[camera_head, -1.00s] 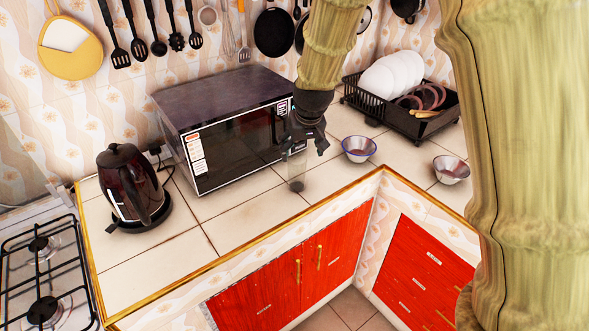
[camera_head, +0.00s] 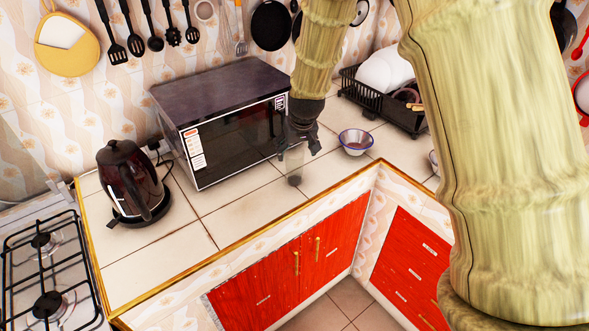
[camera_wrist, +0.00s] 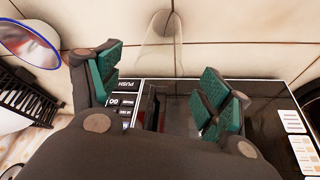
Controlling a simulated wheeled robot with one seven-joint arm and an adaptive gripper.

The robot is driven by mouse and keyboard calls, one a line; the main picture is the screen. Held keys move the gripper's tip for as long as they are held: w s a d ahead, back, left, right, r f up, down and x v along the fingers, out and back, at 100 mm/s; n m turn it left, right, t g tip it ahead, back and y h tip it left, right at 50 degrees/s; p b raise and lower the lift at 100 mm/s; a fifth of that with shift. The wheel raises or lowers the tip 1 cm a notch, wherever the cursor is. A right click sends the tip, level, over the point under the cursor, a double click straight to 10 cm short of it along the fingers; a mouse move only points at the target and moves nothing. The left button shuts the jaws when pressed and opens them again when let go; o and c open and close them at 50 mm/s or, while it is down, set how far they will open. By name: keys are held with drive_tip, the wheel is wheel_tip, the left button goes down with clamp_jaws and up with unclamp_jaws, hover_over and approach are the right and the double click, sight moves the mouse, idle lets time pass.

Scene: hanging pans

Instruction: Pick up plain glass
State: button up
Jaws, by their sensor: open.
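The plain glass (camera_head: 294,168) is clear and see-through. It stands upright on the tiled counter in front of the microwave's right end. My gripper (camera_head: 300,143) is at the glass's upper part in the head view and hides some of it. In the wrist view the glass (camera_wrist: 162,45) shows faintly beyond the fingers, roughly between their lines. My gripper (camera_wrist: 160,88) is open there, with its green pads wide apart. No contact with the glass can be made out.
The microwave (camera_head: 230,125) stands close behind my gripper. A blue-rimmed bowl (camera_head: 356,141) is to the right, with a dish rack (camera_head: 375,100) behind it. A kettle (camera_head: 132,182) stands at the left. The counter's front edge is near the glass. The counter between kettle and glass is clear.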

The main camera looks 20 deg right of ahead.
sight(295, 154)
drive_tip(key=x, duration=0.1)
drive_tip(key=p+x, duration=0.1)
drive_tip(key=shift+w+f, duration=0.2)
drive_tip(key=shift+w, duration=0.15)
drive_tip(key=shift+p+x, duration=0.3)
drive_tip(key=shift+x, duration=0.55)
drive_tip(key=c, duration=1.6)
